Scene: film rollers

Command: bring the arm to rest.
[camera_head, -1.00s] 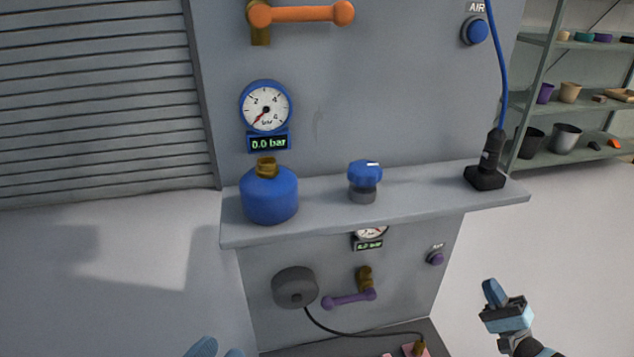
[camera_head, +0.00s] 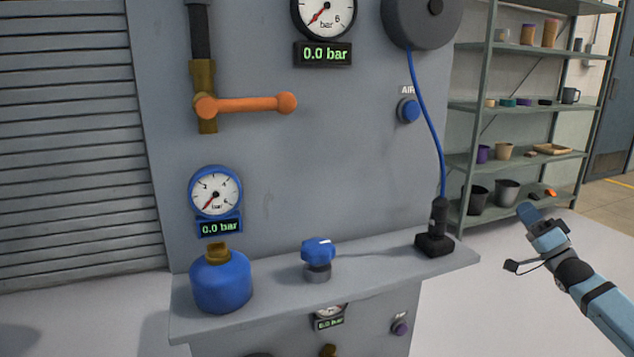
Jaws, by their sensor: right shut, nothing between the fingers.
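My right gripper (camera_head: 530,216) shows at the lower right, at the end of my blue and black arm. It is shut and empty. It is in open space to the right of the grey ledge (camera_head: 455,262), apart from the panel and from everything on the ledge. My left gripper is out of view.
The ledge bears a blue canister (camera_head: 221,282), a blue knob (camera_head: 318,253) and a black tool (camera_head: 436,232) on a blue hose. An orange-handled valve (camera_head: 245,104) is on the panel (camera_head: 280,180) above. A shelf rack (camera_head: 520,107) stands at the back right.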

